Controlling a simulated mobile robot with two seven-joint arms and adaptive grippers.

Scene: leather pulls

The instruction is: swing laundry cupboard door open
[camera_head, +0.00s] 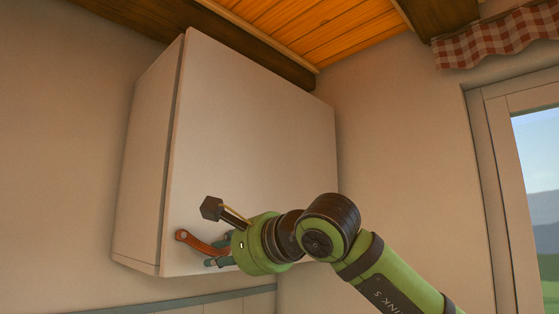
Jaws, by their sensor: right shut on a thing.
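The laundry cupboard (148,160) is a pale box high on the wall. Its flat door (250,125) faces me, and a thin dark gap runs along its left edge beside the cupboard's side. An orange-brown leather pull (190,239) sits near the door's lower left corner. My right gripper (218,249) is at the pull, its fingers shut on it. The pull's right part is hidden by the fingers and the green wrist. My left gripper is not in the view.
A window (538,175) with a checked red curtain (498,38) is at the right. A wooden ceiling (310,40) with dark beams lies above the cupboard. A wall meets the cupboard's right side. The space left of the cupboard is clear.

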